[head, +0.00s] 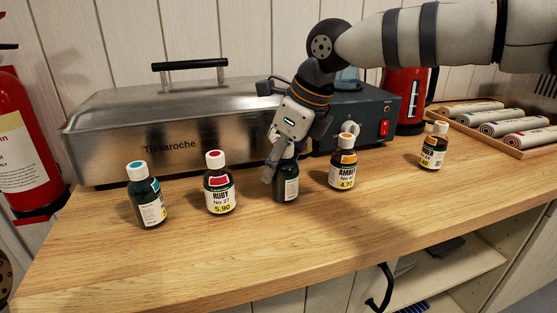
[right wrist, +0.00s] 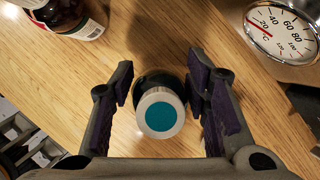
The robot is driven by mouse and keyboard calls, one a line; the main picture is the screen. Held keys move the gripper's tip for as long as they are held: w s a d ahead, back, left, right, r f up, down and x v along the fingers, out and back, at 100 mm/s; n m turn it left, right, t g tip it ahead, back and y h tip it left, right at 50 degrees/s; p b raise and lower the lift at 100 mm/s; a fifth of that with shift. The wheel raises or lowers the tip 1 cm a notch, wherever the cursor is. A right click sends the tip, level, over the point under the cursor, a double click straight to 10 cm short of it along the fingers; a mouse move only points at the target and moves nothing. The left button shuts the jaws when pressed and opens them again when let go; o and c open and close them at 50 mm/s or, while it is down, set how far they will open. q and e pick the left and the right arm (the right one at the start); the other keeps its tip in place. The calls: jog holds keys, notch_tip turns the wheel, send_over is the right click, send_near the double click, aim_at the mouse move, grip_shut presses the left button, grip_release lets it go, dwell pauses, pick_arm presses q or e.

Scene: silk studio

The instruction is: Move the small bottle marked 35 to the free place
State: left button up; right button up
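My right gripper (head: 280,160) points down over the middle bottle (head: 290,187) of a row on the wooden counter. In the right wrist view my right gripper (right wrist: 163,90) is open, its fingers on both sides of this bottle's white cap with a teal top (right wrist: 160,115). A gap shows at the left finger; contact at the right cannot be told. The bottle stands on the counter, its number hidden. Left of it stand a RUBY No 27 bottle (head: 219,190) and a blue-capped bottle (head: 147,203). Right of it stand an AMBER bottle (head: 342,172) and another orange-capped bottle (head: 432,152). I cannot read 35 anywhere.
A steel lidded bath (head: 130,125) and a blue-grey control box (head: 355,120) stand behind the row. A red container (head: 405,100) and a tray of rolls (head: 502,125) stand at right. Bare counter (head: 390,165) lies between the two right bottles.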

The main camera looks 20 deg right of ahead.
jog(key=shift+o, duration=0.7)
jog(key=shift+d+r, duration=0.1)
jog(key=shift+r, duration=0.3)
jog(key=v, duration=1.1)
jog(key=shift+r+p, duration=0.2)
jog(key=shift+p, duration=0.15)
jog(key=shift+s, duration=0.1)
